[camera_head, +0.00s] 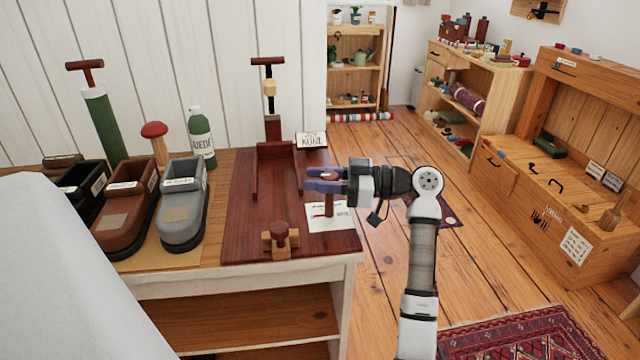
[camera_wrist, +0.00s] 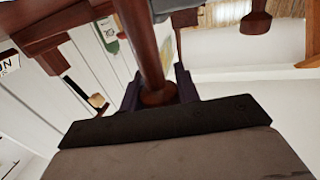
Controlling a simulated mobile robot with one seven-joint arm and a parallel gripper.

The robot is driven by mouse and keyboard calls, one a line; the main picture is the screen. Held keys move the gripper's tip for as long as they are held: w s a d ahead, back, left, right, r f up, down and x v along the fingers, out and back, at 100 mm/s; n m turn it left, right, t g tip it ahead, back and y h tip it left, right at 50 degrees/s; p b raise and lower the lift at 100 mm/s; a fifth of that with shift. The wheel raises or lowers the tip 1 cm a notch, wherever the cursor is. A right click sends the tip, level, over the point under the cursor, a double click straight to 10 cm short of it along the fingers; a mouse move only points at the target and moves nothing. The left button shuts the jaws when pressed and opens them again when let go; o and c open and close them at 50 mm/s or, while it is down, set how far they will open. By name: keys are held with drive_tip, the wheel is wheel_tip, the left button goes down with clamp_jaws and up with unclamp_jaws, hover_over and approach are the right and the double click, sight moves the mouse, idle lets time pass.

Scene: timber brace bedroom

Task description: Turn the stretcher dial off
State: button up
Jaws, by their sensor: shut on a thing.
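The stretcher is a dark red wooden board (camera_head: 248,225) on the cabinet top, with a raised frame (camera_head: 276,152) and a T-handled screw (camera_head: 268,85) at its back. My gripper (camera_head: 316,180), with dark purple fingers, is over the board's right side. It is shut on a reddish-brown post (camera_head: 329,207), which stands on or beside a white paper card. In the wrist view the post (camera_wrist: 143,45) runs between the fingers (camera_wrist: 158,88). I cannot tell whether this post is the dial, and no on or off mark is readable. A wooden knob block (camera_head: 280,239) sits at the front.
Black, brown and grey shoes (camera_head: 183,205) stand left on the cabinet top, near a green bottle (camera_head: 201,138), a red mushroom-shaped form (camera_head: 155,140) and a green pump (camera_head: 103,120). A small sign (camera_head: 311,140) stands behind my gripper. The wooden floor right of the cabinet is mostly clear.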

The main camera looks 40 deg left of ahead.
drive_tip(key=o, duration=1)
drive_tip(key=shift+c, duration=0.2)
drive_tip(key=b+v, duration=0.1)
drive_tip(key=v, duration=1.3)
drive_tip(key=shift+b, duration=0.35)
drive_tip(key=shift+a, duration=0.1)
